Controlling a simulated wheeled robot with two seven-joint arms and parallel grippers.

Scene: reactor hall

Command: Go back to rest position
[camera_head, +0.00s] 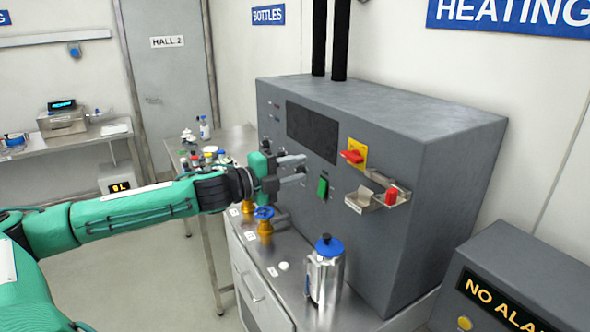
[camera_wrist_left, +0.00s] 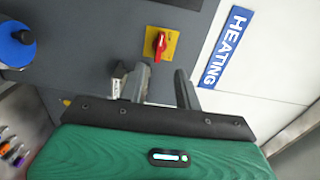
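My left gripper (camera_head: 293,169) reaches in from the left in the head view, in front of the grey cabinet (camera_head: 395,110). Its two fingers are apart with nothing between them. In the left wrist view the left gripper (camera_wrist_left: 162,80) also shows spread fingers with an empty gap. The red rotary switch (camera_head: 352,156) on its yellow plate lies to the right of the fingers; it also shows in the left wrist view (camera_wrist_left: 160,44). The green switch (camera_head: 323,187) is just below and right of the fingers. My right gripper is in neither view.
A silver vessel with a blue lid (camera_head: 325,270) stands on the bench below the cabinet. Yellow-and-blue valves (camera_head: 264,222) stand beneath my left arm. A small metal holder with a red piece (camera_head: 390,197) juts from the cabinet front. A dark alarm box (camera_head: 515,285) is at lower right.

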